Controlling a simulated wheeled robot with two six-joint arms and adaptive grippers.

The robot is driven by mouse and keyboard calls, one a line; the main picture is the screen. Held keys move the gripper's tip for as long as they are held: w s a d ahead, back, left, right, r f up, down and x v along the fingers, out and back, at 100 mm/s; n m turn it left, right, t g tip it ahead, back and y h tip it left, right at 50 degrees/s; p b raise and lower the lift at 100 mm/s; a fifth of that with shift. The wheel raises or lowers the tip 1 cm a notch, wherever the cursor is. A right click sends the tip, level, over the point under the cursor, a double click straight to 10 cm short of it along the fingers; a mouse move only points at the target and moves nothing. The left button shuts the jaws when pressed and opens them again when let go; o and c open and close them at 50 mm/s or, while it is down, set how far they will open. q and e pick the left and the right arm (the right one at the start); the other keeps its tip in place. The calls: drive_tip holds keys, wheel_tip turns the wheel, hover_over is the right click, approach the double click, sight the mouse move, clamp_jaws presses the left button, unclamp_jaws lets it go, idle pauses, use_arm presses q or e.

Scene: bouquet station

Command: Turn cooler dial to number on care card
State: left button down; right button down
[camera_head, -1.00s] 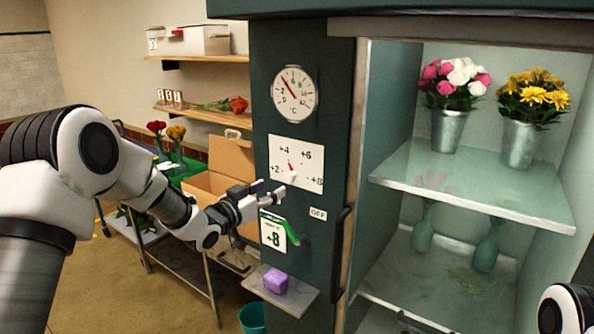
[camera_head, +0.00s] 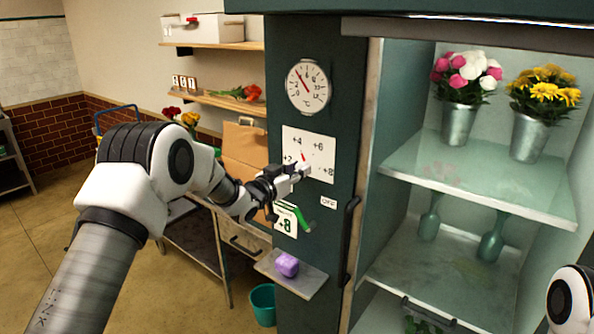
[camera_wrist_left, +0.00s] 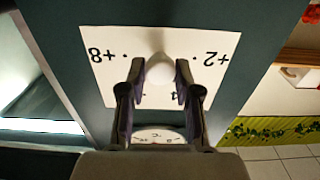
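The cooler dial is a white plate (camera_head: 322,145) marked +2, +4, +6 and +8. A small red pointer mark (camera_head: 303,156) sits on the +4 side of its middle. The care card (camera_head: 286,220) below reads +8, with a green strip beside it. My left gripper (camera_head: 304,169) is at the lower part of the dial plate and hides part of it. In the left wrist view its two fingers are apart, with the round white knob (camera_wrist_left: 160,71) between or just beyond the tips. I cannot tell if they touch it. My right gripper is out of view.
A thermometer (camera_head: 309,87) is above the dial. An OFF label (camera_head: 328,202) and a dark vertical handle (camera_head: 347,240) are to the right. The cooler interior holds flowers in metal buckets (camera_head: 458,125).

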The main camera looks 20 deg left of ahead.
use_arm(q)
drive_tip(key=shift+f, duration=0.2)
drive_tip(key=shift+w+r+m+b, duration=0.1)
drive_tip(key=shift+r+m+b, duration=0.05)
drive_tip(key=shift+m+b, duration=6.15)
drive_tip(key=shift+w+r+m+b, duration=0.1)
drive_tip(key=shift+r+m+b, duration=0.05)
drive_tip(key=shift+m+b, duration=6.1)
drive_tip(key=shift+n+b, duration=0.45)
drive_tip(key=shift+b, duration=0.1)
drive_tip(key=c, duration=0.8)
unclamp_jaws()
drive_tip(key=shift+f, duration=0.1)
